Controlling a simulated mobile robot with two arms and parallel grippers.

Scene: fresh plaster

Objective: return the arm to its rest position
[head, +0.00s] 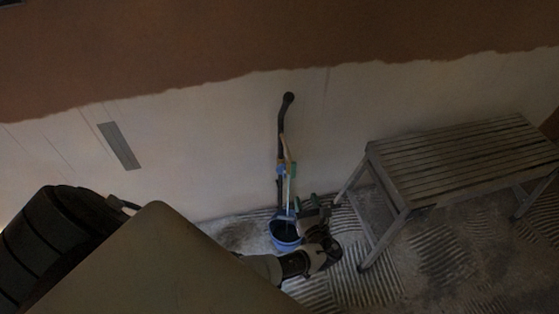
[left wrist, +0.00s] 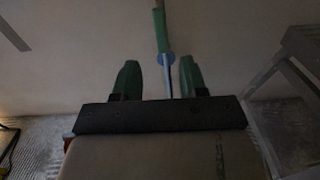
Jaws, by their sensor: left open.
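My left arm comes in from the lower left of the head view, and its gripper (head: 321,203) is low near the floor, just right of a blue bucket (head: 287,236). In the left wrist view the two green fingers of the left gripper (left wrist: 159,78) stand wide apart. A thin pole (left wrist: 160,32) with green and blue parts shows in the gap between them, and nothing is gripped. In the head view this pole (head: 287,180) rises from the bucket. My right gripper is in neither view.
A slatted bench (head: 455,158) stands on the right, close to the gripper; its leg also shows in the left wrist view (left wrist: 262,75). A partly plastered wall (head: 215,130) with a dark pipe (head: 281,125) is behind. The floor (head: 455,265) has ridged patches.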

